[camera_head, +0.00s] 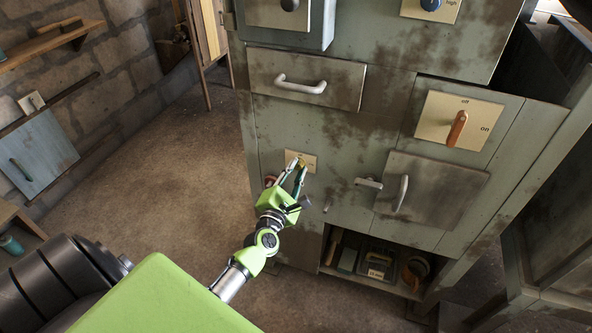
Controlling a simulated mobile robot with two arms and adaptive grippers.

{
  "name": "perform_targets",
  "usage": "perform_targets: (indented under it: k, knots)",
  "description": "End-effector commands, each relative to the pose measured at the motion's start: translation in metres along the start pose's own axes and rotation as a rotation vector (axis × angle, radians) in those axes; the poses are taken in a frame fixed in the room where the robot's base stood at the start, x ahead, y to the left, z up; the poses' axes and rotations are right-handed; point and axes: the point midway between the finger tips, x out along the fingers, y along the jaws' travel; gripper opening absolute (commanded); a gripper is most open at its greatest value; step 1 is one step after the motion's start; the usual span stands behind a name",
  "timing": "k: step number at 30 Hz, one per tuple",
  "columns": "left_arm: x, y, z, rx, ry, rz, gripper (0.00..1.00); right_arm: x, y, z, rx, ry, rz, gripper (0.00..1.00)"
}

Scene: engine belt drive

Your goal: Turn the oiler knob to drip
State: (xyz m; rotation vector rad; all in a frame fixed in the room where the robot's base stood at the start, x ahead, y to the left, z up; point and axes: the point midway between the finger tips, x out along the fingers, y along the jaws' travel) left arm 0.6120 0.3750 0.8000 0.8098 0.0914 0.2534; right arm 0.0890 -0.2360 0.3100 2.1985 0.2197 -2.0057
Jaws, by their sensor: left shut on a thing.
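A small cream plate (311,158) is fixed on the front of the worn green cabinet, below the upper drawer. A small yellowish knob (301,161) shows on it, mostly hidden by the fingers. I take it for the oiler knob, but its label is too small to read. My left gripper (297,167) reaches up to the plate from below, its two fingers shut on the knob. The knob's setting cannot be told. My right gripper is not in view.
Right of the plate are an orange switch handle (456,129) on an off/on plate and a door with a grey handle (401,193). A drawer handle (300,86) juts out above. An open shelf (345,270) below holds several items. The floor at left is clear.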

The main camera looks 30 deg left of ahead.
Motion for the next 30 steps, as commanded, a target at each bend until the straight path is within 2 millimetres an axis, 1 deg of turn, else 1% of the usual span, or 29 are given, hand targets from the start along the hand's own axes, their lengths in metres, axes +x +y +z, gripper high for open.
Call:
perform_targets:
  k: [18, 24, 30]
  knots:
    - [0.000, -0.001, 0.000, 0.586, -0.017, 0.002, 0.00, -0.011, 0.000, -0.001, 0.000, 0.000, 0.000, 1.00]
    - [0.000, -0.001, 0.000, 0.758, -0.022, 0.004, 0.00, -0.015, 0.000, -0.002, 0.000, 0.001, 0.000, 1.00]
    - [0.000, -0.001, -0.001, 0.894, -0.026, 0.005, 0.00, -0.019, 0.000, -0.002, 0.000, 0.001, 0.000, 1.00]
